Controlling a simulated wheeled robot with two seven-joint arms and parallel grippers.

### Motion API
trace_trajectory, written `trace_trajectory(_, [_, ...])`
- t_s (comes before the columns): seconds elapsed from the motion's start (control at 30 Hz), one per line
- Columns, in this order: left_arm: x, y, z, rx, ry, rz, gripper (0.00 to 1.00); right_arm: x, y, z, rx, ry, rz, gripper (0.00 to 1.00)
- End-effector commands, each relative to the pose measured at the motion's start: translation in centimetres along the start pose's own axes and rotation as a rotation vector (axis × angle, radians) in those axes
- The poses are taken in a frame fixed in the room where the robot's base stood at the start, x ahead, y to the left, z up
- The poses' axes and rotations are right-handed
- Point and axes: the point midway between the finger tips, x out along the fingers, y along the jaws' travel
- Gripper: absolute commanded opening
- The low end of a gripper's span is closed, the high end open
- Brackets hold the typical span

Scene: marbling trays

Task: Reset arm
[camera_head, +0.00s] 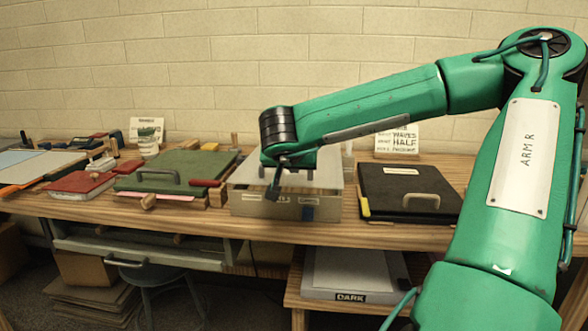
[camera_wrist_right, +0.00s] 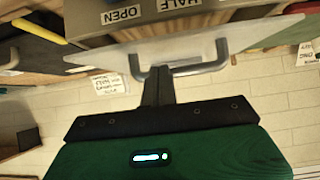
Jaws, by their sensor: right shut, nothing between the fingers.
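My right gripper (camera_head: 272,192) hangs from my green arm in front of the pale middle tray (camera_head: 325,212). Its fingers are shut and empty. In the wrist view the shut right gripper (camera_wrist_right: 157,78) points at a pale lid (camera_wrist_right: 235,42) with a grey bar handle (camera_wrist_right: 205,67). The fingers overlap the handle in that view, and I cannot tell whether they touch it. The gripper hides part of the tray in the head view. My left gripper is not in view.
A black-lidded tray (camera_head: 380,185) with a handle stands right of the middle tray. A green-lidded tray (camera_head: 200,162) and a red one (camera_head: 75,185) stand left. A tray marked DARK (camera_head: 350,280) sits on a lower shelf. Small cards stand near the wall.

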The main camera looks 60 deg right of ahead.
Motion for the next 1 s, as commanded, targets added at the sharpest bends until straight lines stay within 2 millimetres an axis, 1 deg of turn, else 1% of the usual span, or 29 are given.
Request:
trace_trajectory(0.03, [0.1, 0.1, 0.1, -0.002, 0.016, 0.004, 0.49, -0.4, 0.0, 1.6, -0.006, -0.002, -0.001, 0.0])
trace_trajectory(0.1, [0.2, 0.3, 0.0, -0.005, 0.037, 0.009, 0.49, -1.1, 0.0, 3.2, -0.006, -0.002, -0.002, 0.0])
trace_trajectory(0.2, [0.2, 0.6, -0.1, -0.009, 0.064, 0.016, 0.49, -1.9, 0.0, 5.4, -0.006, -0.002, -0.001, 0.0])
trace_trajectory(0.3, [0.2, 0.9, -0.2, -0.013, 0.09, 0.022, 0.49, -2.6, 0.0, 7.1, -0.005, -0.002, -0.001, 0.0])
trace_trajectory(0.4, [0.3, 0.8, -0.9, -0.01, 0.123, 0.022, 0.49, -3.0, 0.0, 8.3, -0.004, -0.001, 0.0, 0.0])
trace_trajectory(0.5, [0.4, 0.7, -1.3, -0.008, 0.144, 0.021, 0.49, -3.4, 0.0, 9.1, -0.002, -0.001, 0.0, 0.0])
trace_trajectory(0.6, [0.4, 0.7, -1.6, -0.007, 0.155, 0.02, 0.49, -3.5, 0.1, 9.4, 0.0, -0.001, -0.001, 0.0])
trace_trajectory(0.8, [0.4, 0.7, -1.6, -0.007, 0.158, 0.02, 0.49, -3.5, 0.1, 9.4, 0.001, -0.002, -0.001, 0.0])
trace_trajectory(0.87, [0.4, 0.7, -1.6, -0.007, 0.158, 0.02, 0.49, -3.4, 0.0, 9.8, 0.005, -0.015, -0.002, 0.0])
trace_trajectory(0.97, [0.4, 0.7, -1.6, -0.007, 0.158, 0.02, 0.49, -2.5, -0.2, 11.8, 0.029, -0.098, -0.011, 0.0])
trace_trajectory(1.0, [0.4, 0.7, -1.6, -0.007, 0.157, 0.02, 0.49, -2.0, -0.3, 13.3, 0.048, -0.157, -0.017, 0.0])
